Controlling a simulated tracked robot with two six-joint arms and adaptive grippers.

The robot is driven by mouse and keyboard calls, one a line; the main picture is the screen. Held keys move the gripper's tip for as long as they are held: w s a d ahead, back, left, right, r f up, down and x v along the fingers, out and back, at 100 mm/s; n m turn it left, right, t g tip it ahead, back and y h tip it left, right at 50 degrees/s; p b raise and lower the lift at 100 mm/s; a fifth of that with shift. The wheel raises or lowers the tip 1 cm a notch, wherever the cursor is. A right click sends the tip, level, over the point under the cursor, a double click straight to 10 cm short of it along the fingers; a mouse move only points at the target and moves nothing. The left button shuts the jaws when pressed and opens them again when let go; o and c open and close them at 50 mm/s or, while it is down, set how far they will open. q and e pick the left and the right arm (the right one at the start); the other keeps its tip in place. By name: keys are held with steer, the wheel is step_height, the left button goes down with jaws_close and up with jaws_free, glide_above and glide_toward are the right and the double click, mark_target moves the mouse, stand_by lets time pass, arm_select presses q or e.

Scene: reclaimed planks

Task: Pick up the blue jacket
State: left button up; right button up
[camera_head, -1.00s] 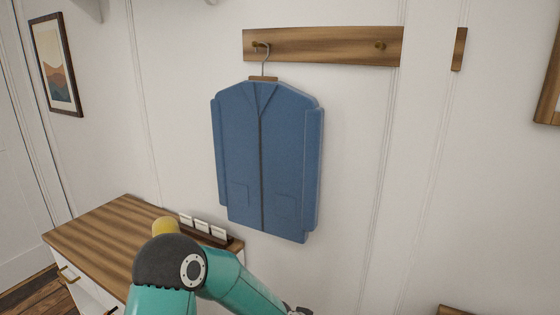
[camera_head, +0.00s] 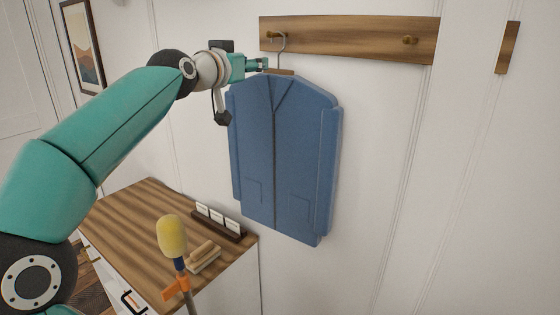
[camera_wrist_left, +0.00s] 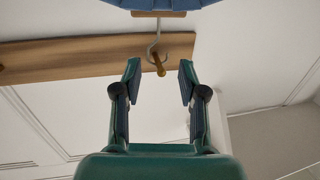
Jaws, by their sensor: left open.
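The blue jacket (camera_head: 290,160) hangs upright on a hanger (camera_head: 281,58) from the left peg of a wooden rail (camera_head: 345,40) on the wall. My left gripper (camera_head: 262,65) is at the top left of the jacket, close to the hanger's hook. In the left wrist view my open left gripper (camera_wrist_left: 159,80) shows its two fingers apart, with the peg and hook (camera_wrist_left: 155,58) appearing between and beyond the tips. The jacket's edge (camera_wrist_left: 160,4) shows at the top there. I cannot tell whether a finger touches the hanger. My right gripper is not in view.
A wooden-topped cabinet (camera_head: 150,215) stands below. On it are a brush (camera_head: 203,257) and a dark holder with white cards (camera_head: 218,221). A yellow-headed tool (camera_head: 173,238) rises in front.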

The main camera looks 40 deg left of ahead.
mark_target(277, 60)
arm_select(q)
steer(key=p+x, duration=0.1)
steer(key=x, duration=0.3)
steer(key=p+x, duration=0.2)
steer(key=x, duration=0.2)
steer(key=shift+w+d, duration=0.15)
steer(key=shift+w, duration=0.25)
steer(key=p+x, duration=0.3)
steer(key=x, duration=0.1)
steer(key=shift+w+a, duration=0.2)
steer(key=shift+a, duration=0.05)
steer(key=shift+w+a+f, duration=0.1)
steer(key=shift+w+f, duration=0.05)
steer(key=shift+w, duration=0.25)
steer(key=shift+s, duration=0.1)
steer(key=c, duration=0.8)
jaws_close()
